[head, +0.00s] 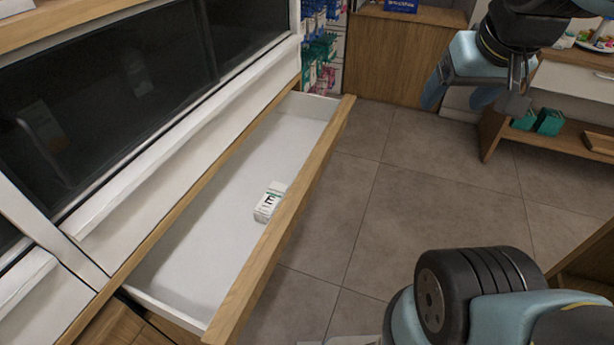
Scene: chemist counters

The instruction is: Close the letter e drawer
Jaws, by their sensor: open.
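The drawer (210,215) stands pulled out from the counter at the left, with a white inside and a wooden front edge (283,220). A small white box marked with a letter E (269,201) lies in it, near the front panel. My gripper (460,103) is at the upper right, open with nothing seen between its teal fingers. It is above the floor, to the right of the drawer's far end and apart from it. The drawer's outer front face is mostly hidden from this angle.
Dark glass panels (130,85) rise behind the drawer. A wooden cabinet (400,55) and shelves of coloured packs (320,45) stand at the back. A low shelf with green boxes (548,121) is at the right. The tiled floor (430,190) beside the drawer is clear.

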